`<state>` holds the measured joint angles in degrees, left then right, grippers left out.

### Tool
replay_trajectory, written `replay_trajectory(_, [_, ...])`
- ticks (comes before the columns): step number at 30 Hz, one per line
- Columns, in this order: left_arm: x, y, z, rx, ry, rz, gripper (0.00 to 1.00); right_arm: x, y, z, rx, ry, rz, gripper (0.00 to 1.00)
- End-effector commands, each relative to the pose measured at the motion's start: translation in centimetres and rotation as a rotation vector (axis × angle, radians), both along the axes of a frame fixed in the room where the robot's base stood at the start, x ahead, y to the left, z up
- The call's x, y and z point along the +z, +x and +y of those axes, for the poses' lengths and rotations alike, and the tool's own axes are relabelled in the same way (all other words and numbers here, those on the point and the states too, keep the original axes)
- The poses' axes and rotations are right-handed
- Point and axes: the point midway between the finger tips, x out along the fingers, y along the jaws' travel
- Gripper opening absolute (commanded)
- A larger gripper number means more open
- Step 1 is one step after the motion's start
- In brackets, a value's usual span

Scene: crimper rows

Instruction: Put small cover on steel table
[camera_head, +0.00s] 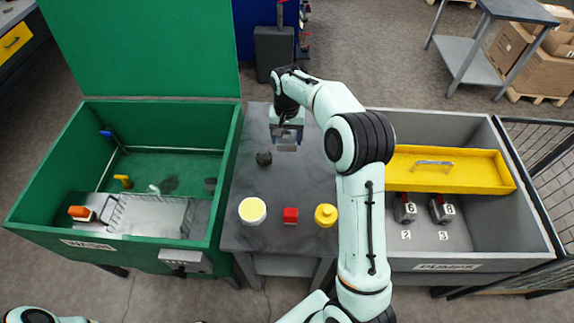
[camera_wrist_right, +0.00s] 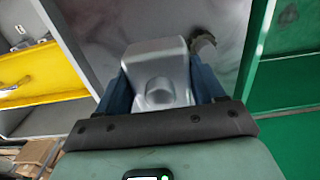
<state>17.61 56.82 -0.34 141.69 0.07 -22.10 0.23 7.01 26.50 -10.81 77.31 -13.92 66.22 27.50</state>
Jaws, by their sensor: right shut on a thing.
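The small cover (camera_wrist_right: 158,72), a grey metal casting with a round boss, is between the fingers of my right gripper (camera_wrist_right: 163,95), which is shut on it. In the head view my right gripper (camera_head: 287,146) is over the far part of the steel table (camera_head: 300,180), and a bit of the cover shows at its tips. I cannot tell whether the cover touches the table top. My left gripper is out of view.
On the table are a dark knobbed part (camera_head: 264,158), a white tub with yellow contents (camera_head: 252,210), a red block (camera_head: 291,215) and a yellow container (camera_head: 326,215). A green wash basin (camera_head: 228,150) stands left, a grey bin (camera_head: 480,125) with a yellow tray (camera_head: 450,170) right.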

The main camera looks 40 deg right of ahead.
Motion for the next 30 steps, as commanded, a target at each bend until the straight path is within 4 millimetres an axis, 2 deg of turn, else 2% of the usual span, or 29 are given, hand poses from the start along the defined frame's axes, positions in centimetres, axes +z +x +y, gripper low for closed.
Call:
replay_trajectory(1, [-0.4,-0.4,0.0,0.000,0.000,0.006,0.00,-1.8,-0.2,-0.1,-0.001,0.000,0.006,0.17])
replay_trajectory(3, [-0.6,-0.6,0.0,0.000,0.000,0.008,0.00,-3.7,-0.2,0.0,0.000,0.000,0.005,0.17])
replay_trajectory(10, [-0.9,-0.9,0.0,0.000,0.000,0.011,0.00,-8.8,-0.1,0.0,0.002,-0.001,0.002,0.17])
replay_trajectory(20, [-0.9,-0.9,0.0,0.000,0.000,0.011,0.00,-11.5,0.0,0.0,0.002,-0.001,-0.001,0.17])
replay_trajectory(25, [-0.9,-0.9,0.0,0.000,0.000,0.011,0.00,-14.2,-0.1,0.0,0.001,0.000,0.001,0.17])
replay_trajectory(30, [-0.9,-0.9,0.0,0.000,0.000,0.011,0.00,-14.6,0.0,0.0,0.001,-0.002,-0.004,0.17])
